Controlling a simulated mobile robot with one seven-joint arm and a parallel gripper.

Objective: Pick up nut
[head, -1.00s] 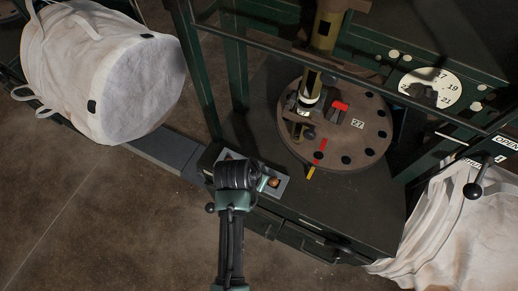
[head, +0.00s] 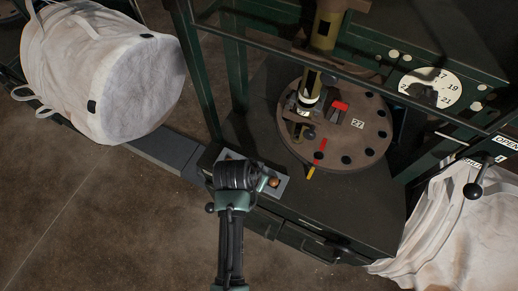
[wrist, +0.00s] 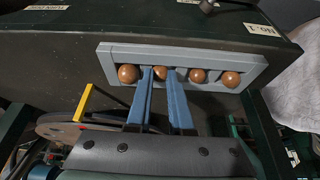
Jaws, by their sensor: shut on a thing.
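Several round brown nuts sit in a row in a grey tray (wrist: 112,50) in the wrist view. The tray (head: 283,192) also shows in the head view, partly hidden by my wrist. My gripper (wrist: 159,73) has its two blue fingers on either side of the second nut from the left (wrist: 165,75) and is shut on it. This nut is still at the tray, partly covered by the fingers. One nut (wrist: 129,74) is to its left and others (wrist: 197,76) are to its right. A brown nut (head: 273,182) shows beside my gripper (head: 265,182) in the head view.
A round turntable (head: 357,140) marked 27, with holes around its rim, is behind the tray. Green frame posts (head: 199,75) rise around it. A lever (head: 474,190) stands at the right.

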